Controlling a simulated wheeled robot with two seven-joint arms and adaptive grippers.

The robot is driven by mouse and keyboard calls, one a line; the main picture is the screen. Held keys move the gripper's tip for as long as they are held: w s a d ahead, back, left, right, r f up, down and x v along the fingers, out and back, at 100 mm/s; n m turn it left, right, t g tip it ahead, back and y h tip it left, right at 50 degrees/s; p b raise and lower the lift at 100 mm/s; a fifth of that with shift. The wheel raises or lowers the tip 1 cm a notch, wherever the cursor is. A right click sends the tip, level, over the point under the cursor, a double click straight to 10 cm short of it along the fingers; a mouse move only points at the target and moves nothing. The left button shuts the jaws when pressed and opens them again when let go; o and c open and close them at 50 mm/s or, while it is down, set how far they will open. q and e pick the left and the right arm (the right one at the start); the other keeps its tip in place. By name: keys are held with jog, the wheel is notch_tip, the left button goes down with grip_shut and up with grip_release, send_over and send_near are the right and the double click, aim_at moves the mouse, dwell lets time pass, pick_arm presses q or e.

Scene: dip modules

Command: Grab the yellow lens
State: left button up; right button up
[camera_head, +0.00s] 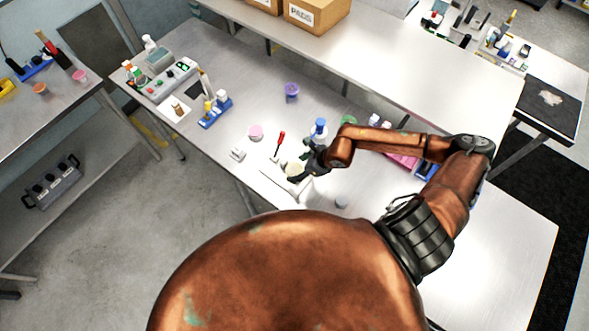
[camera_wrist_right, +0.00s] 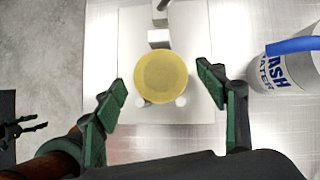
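The yellow lens (camera_wrist_right: 160,77) is a round, flat disc in the middle of the right wrist view. It sits in a small pale holder (camera_wrist_right: 158,38) on a white plate (camera_wrist_right: 195,40). In the head view the lens (camera_head: 293,170) is a small cream disc beside my right gripper (camera_head: 306,167). In the right wrist view my right gripper has its green-padded fingers spread, one on each side of the lens, with gaps to it. Nothing is held. A small dark claw shape at the left edge of the wrist view looks like my left gripper; its fingers are unclear.
A wash water bottle (camera_wrist_right: 292,68) with a blue top stands close to the right finger. In the head view a red screwdriver (camera_head: 281,139), a pink container (camera_head: 256,131) and a purple cup (camera_head: 291,90) are on the table. The table's front edge is near the plate.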

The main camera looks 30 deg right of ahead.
jog(key=c, duration=0.8)
jog(key=shift+r, duration=0.15)
